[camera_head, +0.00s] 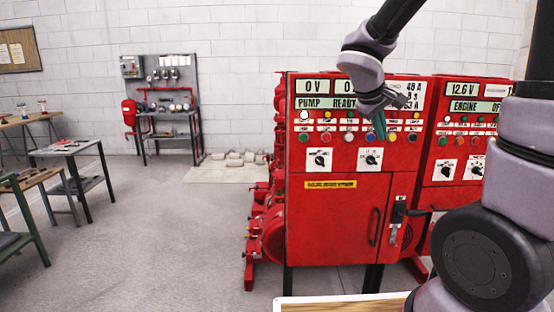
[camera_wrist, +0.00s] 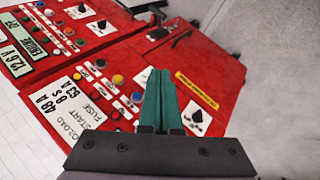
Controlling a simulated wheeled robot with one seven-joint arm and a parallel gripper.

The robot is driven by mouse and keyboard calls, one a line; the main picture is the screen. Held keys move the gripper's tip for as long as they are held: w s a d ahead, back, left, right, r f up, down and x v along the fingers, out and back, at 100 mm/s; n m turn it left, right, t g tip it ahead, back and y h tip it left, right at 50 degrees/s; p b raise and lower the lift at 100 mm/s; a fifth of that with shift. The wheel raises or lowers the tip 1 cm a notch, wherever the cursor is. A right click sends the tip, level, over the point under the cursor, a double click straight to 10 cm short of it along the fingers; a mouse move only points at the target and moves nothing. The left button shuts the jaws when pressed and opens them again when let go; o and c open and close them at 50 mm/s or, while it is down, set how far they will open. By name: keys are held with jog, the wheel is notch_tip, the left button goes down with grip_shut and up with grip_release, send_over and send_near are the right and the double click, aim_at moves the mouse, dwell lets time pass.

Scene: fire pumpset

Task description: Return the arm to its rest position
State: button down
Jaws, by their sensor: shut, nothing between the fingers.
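My gripper (camera_head: 380,127) hangs in front of the upper right part of a red pump control cabinet (camera_head: 330,220) in the head view. Its green fingers point down over the row of coloured buttons. In the wrist view my gripper (camera_wrist: 160,75) shows its two green fingers pressed together with nothing between them. Behind them the cabinet face (camera_wrist: 215,75) appears rotated, with buttons, knobs and a yellow label. I cannot tell whether the fingertips touch the panel. My arm comes in from the right side of the head view.
A second red cabinet (camera_head: 460,125) reading 12.6 V stands at the right. A wooden-topped surface (camera_head: 340,304) is at the bottom edge. Tables (camera_head: 70,150) stand at the left, and a grey workbench (camera_head: 165,110) stands by the back wall. The floor at centre left is clear.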

jog(key=s+a+r+m+t+y, duration=0.1)
jog(key=s+a+r+m+y, duration=0.1)
jog(key=s, duration=0.6)
jog(key=s+a+r+m+t+y, duration=0.1)
jog(key=s+a+r+m+y, duration=0.1)
jog(key=s+r+m+y, duration=0.3)
notch_tip(320, 180, up, 2)
jog(key=s+m, duration=0.1)
jog(key=s, duration=0.2)
jog(key=shift+y, duration=0.3)
jog(key=shift+r, duration=0.1)
